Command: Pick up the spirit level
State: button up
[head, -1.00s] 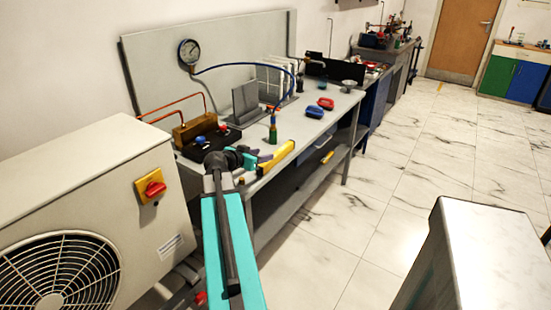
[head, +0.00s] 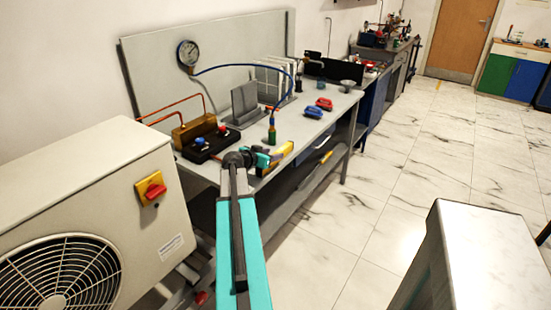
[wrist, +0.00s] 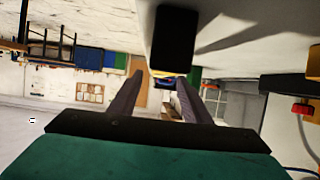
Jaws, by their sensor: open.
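The spirit level is the yellow bar (head: 287,149) lying at the front edge of the grey bench in the head view. My gripper (head: 276,157) is at its near side and hides part of it. In the wrist view my gripper (wrist: 160,77) is open, with its two dark fingers apart and nothing held between them. A black block (wrist: 172,38) stands on the pale surface just beyond the fingertips; it looks like the end of the level. I cannot tell whether the fingers touch it.
The grey bench (head: 330,130) carries a green bottle (head: 272,130), red (head: 324,103) and blue (head: 313,112) tools and a black tray (head: 200,152) with valves. A large beige fan unit (head: 80,180) stands at left.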

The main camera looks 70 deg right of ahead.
aim_at(278, 152)
jog(key=shift+d, duration=0.1)
jog(key=shift+s+d+f+p, duration=0.15)
jog(key=shift+d+p, duration=0.25)
jog(key=shift+d, duration=0.15)
jog(key=shift+p+x, duration=0.65)
jog(key=shift+x, duration=1.3)
jog(key=shift+a+f, duration=0.1)
jog(key=shift+a, duration=0.05)
grip_shut()
